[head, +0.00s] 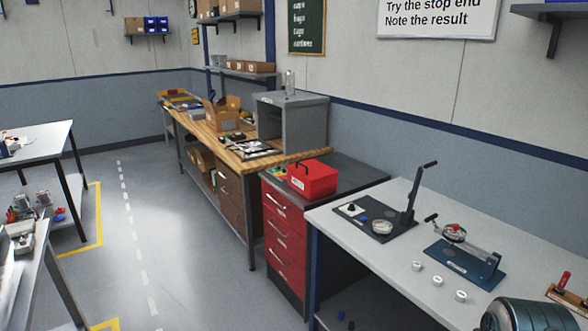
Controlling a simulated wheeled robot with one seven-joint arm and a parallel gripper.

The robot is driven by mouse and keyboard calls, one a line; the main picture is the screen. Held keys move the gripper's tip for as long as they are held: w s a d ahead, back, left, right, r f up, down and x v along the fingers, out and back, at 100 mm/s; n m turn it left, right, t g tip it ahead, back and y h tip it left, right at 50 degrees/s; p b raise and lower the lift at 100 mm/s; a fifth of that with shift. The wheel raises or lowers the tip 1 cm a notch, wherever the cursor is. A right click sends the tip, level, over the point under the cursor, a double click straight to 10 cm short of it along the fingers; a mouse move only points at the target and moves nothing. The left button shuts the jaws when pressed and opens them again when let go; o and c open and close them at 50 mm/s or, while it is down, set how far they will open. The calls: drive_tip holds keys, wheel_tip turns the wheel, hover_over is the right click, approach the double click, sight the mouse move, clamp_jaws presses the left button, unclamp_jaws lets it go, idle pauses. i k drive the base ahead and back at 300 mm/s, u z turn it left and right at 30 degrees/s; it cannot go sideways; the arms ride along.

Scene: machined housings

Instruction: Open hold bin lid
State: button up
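A red box (316,178) with a white label on its front stands on top of the red drawer cabinet (285,232), at the middle of the view. It looks like the hold bin. A dark handle or bar shows at its left top edge, and its top looks closed. My gripper is not in this view.
Right of the cabinet is a light workbench (390,255) with a lever press (408,205), a blue-based fixture (465,258) and small white round parts (438,278). A wooden bench (222,135) carries a grey cabinet (290,122). The floor (150,225) at left is open between benches.

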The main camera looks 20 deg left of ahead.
sight(311, 170)
drive_tip(key=u, duration=0.5)
drive_tip(key=i, duration=0.65)
drive_tip(key=u, duration=1.1)
drive_tip(key=i, duration=2.15)
drive_tip(key=z, duration=1.4)
drive_tip(key=i, duration=0.45)
drive_tip(key=z, duration=0.35)
